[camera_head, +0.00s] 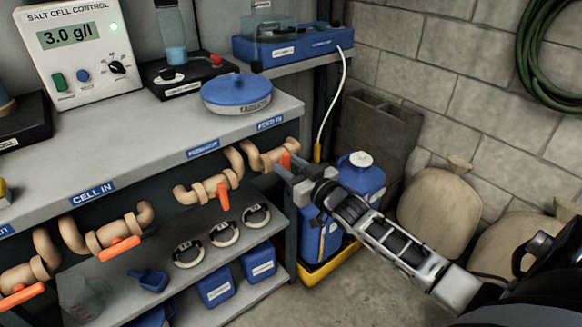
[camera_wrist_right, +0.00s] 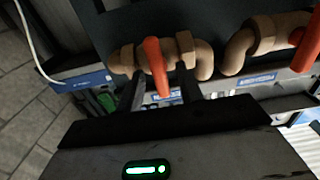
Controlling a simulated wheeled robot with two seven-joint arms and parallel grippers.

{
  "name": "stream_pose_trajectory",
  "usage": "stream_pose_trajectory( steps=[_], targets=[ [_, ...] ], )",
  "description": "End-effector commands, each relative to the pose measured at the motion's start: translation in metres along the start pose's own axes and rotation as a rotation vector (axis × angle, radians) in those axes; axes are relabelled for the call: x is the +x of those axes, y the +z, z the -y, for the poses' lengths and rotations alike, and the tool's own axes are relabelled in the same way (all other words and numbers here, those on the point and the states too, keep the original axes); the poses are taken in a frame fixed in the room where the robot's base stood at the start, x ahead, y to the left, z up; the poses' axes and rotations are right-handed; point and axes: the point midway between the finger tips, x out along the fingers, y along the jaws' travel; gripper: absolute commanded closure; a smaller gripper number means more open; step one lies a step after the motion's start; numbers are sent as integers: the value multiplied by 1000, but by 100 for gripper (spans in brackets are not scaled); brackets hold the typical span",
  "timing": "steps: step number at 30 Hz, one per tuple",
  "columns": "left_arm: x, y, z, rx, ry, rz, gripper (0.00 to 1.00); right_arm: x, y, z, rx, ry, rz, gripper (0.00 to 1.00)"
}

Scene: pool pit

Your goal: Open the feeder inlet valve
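The feeder valve (camera_head: 262,158) is the rightmost tan pipe valve under the bench edge, below a blue label that seems to read "FEED IN" (camera_head: 270,123). Its orange lever (camera_head: 285,160) points down and out from the pipe, across its run. My right gripper (camera_head: 285,178) is right at this lever. In the right wrist view the lever (camera_wrist_right: 156,68) stands between the two fingers of my right gripper (camera_wrist_right: 164,92), with gaps visible on both sides. The gripper is open, and I cannot tell if either finger touches the lever. My left gripper is out of view.
A neighbouring valve (camera_head: 205,190) with its lever down is to the left; the CELL IN valve (camera_head: 108,238) has its lever along the pipe. A blue jug (camera_head: 322,236) stands in a yellow tray (camera_head: 328,264) below my right arm. The bench (camera_head: 150,145) overhangs the valves.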

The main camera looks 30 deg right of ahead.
Motion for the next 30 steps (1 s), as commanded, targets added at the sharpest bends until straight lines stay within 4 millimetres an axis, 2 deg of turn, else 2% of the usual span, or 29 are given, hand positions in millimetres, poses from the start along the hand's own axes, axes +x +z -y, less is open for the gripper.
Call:
stream_pose_trajectory(
  steps=[3,4,7,8,20,30],
  targets=[
    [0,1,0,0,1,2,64,0,0,0,1,0,0,64],
    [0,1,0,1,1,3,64,0,0,0,1,0,0,69],
    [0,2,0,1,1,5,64,0,0,0,1,0,0,97],
    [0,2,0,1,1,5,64,0,0,0,1,0,0,100],
    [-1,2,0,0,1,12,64,0,-1,1,-53,0,0,100],
    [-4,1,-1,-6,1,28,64,0,-1,2,-298,1,0,100]
  ],
)
